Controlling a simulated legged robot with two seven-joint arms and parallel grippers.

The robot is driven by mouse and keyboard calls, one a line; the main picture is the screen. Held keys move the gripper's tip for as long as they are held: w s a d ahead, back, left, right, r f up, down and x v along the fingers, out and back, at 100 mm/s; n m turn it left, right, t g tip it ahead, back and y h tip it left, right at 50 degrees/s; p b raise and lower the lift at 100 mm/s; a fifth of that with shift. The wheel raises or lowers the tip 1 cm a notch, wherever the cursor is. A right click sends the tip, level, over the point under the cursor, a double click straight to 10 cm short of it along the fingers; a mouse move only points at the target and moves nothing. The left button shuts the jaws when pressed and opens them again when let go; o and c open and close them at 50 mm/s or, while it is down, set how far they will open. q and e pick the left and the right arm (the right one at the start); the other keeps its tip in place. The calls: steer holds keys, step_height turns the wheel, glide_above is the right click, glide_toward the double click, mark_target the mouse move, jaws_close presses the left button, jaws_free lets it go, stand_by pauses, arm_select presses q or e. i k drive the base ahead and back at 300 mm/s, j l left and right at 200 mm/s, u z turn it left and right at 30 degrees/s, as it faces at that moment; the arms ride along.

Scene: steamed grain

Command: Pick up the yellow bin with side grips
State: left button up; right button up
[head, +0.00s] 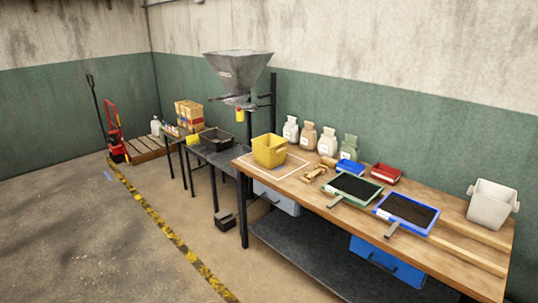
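The yellow bin (268,152) stands upright on the left end of the wooden workbench (450,250), inside a pale outlined square. It looks open at the top, and a small grip shows on its side. Its inside is mostly hidden. Neither of my grippers is in the head view, and nothing touches the bin from above.
Several sacks (308,136) stand behind the bin. A metal hopper (237,70) rises behind left. Open floor (90,235) lies in front, left of the bench.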

mark_target(270, 149)
steer(key=i+j+u, duration=0.3)
steer(key=i, duration=1)
steer(key=i+j+u, duration=0.1)
steer(key=i+u, duration=0.2)
steer(key=i, duration=0.95)
